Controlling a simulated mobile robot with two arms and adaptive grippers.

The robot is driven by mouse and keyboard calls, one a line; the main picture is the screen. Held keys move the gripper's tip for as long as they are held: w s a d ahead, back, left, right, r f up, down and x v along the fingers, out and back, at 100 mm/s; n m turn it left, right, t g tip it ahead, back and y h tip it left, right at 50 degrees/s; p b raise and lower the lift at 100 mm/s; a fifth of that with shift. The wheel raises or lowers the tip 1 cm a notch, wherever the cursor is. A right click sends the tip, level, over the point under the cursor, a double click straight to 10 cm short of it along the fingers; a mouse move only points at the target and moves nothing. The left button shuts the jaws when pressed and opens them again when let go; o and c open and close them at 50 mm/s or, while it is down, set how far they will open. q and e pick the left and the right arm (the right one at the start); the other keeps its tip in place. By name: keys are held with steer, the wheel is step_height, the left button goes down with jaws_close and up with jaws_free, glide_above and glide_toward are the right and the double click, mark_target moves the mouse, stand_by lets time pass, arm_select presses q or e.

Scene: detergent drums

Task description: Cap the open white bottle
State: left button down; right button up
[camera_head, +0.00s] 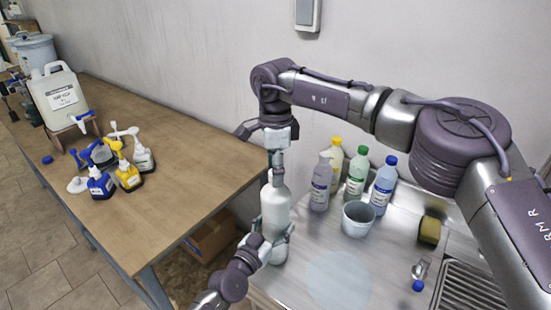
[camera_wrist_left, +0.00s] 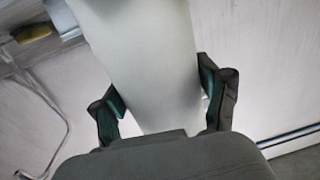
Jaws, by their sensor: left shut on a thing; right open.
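The white bottle (camera_head: 275,205) stands upright near the left edge of the metal counter in the head view. My left gripper (camera_head: 264,240) is shut around its lower body. In the left wrist view, the bottle's pale body (camera_wrist_left: 145,65) lies between the two left fingers (camera_wrist_left: 162,108). My right gripper (camera_head: 275,143) is open, pointing down directly over the bottle's neck. A small grey part shows between the right gripper and the neck; I cannot tell whether it is a cap or a finger. The bottle's mouth is hidden.
A grey cup (camera_head: 358,218), a sponge (camera_head: 429,230) and a sink are right. A wooden table (camera_head: 165,215) with dispensers is left.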

jaws_close()
steer(key=m, duration=0.5)
steer(key=shift+m, duration=0.3)
steer(key=m, duration=0.6)
steer(key=shift+m, duration=0.3)
steer(key=shift+o, duration=0.2)
jaws_free()
steer(key=shift+f, duration=0.1)
steer(key=shift+r, duration=2.3)
steer(key=shift+c, duration=0.2)
